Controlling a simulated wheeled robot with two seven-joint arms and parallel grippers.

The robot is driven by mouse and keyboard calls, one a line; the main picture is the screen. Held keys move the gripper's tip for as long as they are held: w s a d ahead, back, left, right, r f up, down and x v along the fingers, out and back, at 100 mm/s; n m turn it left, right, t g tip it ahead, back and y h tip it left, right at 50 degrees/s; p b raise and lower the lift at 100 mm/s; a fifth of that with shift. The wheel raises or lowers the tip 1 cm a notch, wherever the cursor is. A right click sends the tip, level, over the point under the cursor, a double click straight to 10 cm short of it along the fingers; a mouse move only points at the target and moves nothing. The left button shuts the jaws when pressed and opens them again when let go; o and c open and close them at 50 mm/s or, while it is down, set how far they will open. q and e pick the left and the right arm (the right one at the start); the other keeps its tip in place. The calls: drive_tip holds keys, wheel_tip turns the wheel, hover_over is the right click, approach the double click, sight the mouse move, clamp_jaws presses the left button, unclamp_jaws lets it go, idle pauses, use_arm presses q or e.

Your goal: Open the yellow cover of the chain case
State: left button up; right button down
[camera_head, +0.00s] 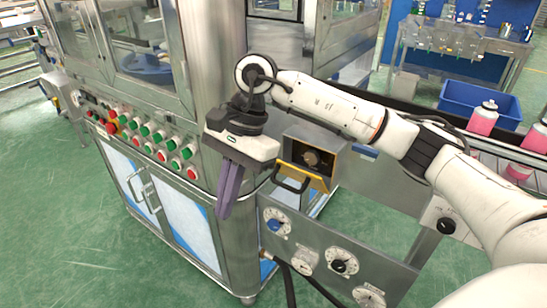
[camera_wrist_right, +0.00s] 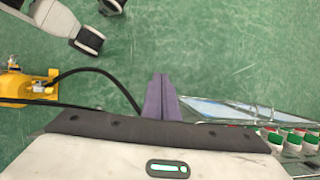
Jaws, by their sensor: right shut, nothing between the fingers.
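The chain case (camera_head: 330,150) is a grey metal box with a dark knob on its front, right of centre in the head view. Its yellow cover (camera_head: 317,183) shows as a yellow edge along the lower front, with a black handle (camera_head: 291,184) at its lower left. I cannot tell how far the cover stands open. My right gripper (camera_head: 223,211) hangs left of the case, fingers pointing down, shut and empty, apart from the handle. Its closed purple fingers also show in the wrist view (camera_wrist_right: 161,85). My left gripper is not in view.
A steel machine cabinet with a button panel (camera_head: 150,140) stands just left of my right gripper. A panel of dials (camera_head: 320,250) sits below the case. A blue bin (camera_head: 475,105) and pink cans (camera_head: 483,120) are at the right. Green floor is clear at lower left.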

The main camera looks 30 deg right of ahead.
drive_tip(key=w+d+r+t+h, duration=0.1)
drive_tip(key=d+r+h, duration=0.25)
drive_tip(key=d, duration=0.35)
drive_tip(key=w+d+r+h, duration=0.2)
drive_tip(key=d+r, duration=0.3)
drive_tip(key=d, duration=0.2)
approach(282, 169)
drive_tip(key=s+f, duration=0.1)
drive_tip(key=s+a+f, duration=0.1)
drive_tip(key=s+f, duration=0.1)
drive_tip(key=s+a+f, duration=0.1)
drive_tip(key=f, duration=0.1)
drive_tip(key=shift+s+p, duration=0.35)
drive_tip(key=shift+s, duration=0.05)
drive_tip(key=shift+a, duration=0.15)
